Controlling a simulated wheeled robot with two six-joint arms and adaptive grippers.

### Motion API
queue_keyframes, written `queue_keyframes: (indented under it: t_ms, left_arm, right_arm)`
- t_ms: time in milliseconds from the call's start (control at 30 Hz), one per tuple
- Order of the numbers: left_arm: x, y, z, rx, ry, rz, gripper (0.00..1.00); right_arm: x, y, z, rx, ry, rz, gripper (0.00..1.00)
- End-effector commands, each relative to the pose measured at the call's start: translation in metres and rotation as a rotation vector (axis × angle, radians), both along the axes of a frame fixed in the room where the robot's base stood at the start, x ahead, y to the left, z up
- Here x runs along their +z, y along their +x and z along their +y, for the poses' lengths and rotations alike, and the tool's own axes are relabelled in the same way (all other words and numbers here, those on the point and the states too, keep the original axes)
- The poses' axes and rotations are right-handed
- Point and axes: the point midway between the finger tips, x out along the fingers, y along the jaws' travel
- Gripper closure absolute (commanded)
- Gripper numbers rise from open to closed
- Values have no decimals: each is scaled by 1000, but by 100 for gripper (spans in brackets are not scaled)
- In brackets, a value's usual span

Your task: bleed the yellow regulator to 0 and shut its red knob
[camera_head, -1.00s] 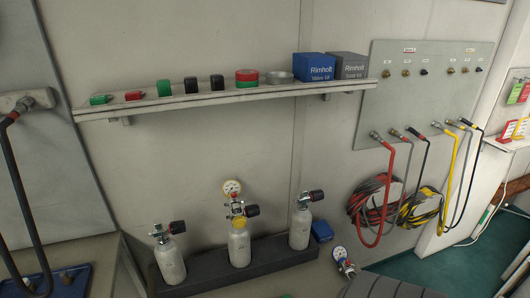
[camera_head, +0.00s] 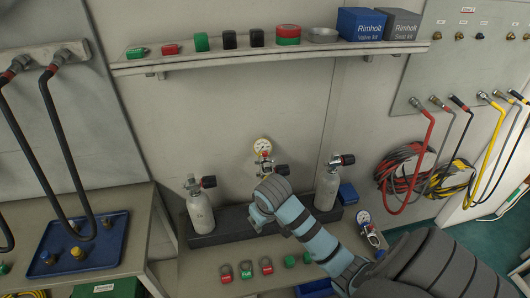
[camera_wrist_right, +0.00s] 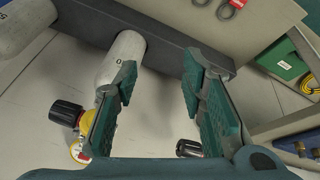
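The yellow regulator sits on the middle cylinder. In the head view its round white gauge (camera_head: 262,146) and a bit of red below it show above my right gripper. My right gripper and arm hide most of that cylinder and regulator. In the right wrist view the yellow regulator (camera_wrist_right: 80,138) is at the lower left, partly behind the left finger, beside a black valve knob (camera_wrist_right: 68,114). The middle cylinder's grey body (camera_wrist_right: 120,60) stands beyond that finger. My right gripper (camera_wrist_right: 160,85) is open, with nothing visible between its fingers. My left gripper is out of view.
Grey cylinders stand left (camera_head: 200,212) and right (camera_head: 327,188) in the dark rack. Another gauge (camera_head: 363,217) lies at the bench's right. Red and green shackle-like locks (camera_head: 246,270) lie in front. A shelf (camera_head: 270,58) with small items runs above.

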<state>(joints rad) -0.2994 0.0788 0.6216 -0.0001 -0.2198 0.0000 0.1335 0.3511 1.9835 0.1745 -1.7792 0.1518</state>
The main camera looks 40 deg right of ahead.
Motion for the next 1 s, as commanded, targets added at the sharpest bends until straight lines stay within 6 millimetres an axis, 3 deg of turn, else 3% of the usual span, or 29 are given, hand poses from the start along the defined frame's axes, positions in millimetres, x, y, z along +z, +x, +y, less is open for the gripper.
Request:
queue_keyframes:
  t_ms: [100,233,400,500,567,667,1000]
  left_arm:
    - [0,0,1,0,1,-1,63]
    - [-1,0,1,0,1,0,63]
    - [-1,0,1,0,1,0,63]
    - [-2,0,1,0,1,0,63]
    - [-7,0,1,0,1,0,63]
    - [-24,0,1,0,1,1,63]
    - [-122,-1,1,-1,1,3,63]
  right_arm:
    - [40,42,-30,-82,-2,-20,63]
    - [93,79,-64,-193,22,-43,63]
    - [167,105,-103,-331,86,-74,63]
    - [194,110,-116,-383,121,-86,63]
    - [196,111,-119,-394,130,-88,63]
    - [184,114,-120,-395,133,-87,63]
    - [123,134,-129,-393,133,-91,63]
